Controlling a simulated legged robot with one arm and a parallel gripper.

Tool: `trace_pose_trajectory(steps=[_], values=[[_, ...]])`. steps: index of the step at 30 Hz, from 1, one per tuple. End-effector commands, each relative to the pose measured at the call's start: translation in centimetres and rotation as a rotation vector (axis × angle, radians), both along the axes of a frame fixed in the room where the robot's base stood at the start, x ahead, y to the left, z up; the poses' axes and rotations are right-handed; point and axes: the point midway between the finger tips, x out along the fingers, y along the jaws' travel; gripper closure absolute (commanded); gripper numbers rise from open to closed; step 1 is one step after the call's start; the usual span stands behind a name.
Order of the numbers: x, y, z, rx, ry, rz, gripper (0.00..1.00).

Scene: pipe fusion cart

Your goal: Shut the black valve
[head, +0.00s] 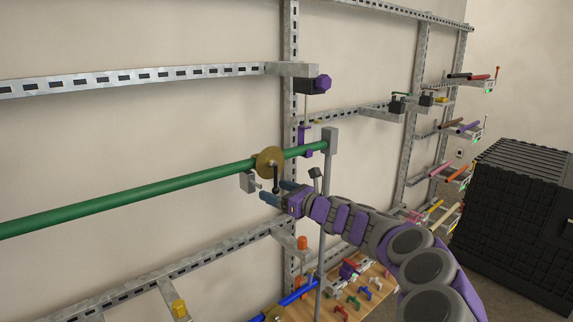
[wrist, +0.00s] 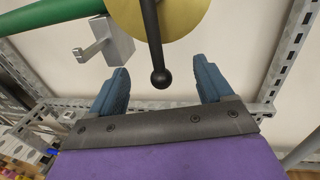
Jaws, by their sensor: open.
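The black valve lever (head: 275,178) hangs down from a brass disc (head: 268,161) on the green pipe (head: 130,195). In the wrist view the lever (wrist: 152,35) comes down from the brass disc (wrist: 190,12) and ends in a black ball knob (wrist: 160,77). My gripper (head: 278,192) is open just below and in front of the disc. In the wrist view its blue fingers (wrist: 161,66) stand left and right of the knob, with clear gaps on both sides. I cannot tell whether the knob is fully between them in depth.
A grey bracket (wrist: 107,40) with a hook is left of the lever, near the left finger. Metal wall rails (head: 130,80) surround the pipe. A grey post (head: 329,145) stands right of it. A table (head: 375,290) with small coloured parts is below.

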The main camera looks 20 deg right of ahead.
Motion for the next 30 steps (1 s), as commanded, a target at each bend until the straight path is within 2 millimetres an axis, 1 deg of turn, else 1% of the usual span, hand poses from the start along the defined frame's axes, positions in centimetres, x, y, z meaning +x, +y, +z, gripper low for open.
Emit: trace_pose_trajectory(steps=[1, 6, 14, 30], values=[[0.0, 0.0, 0.0, 0.0, 0.0, 0.0, 0.15], [0.0, 0.0, 0.0, 0.0, 0.0, 0.0, 0.0], [-0.2, -0.1, 0.0, 0.001, -0.001, -0.001, 0.0], [-4.7, -1.8, 0.0, 0.003, 0.002, 0.0, 0.0]])
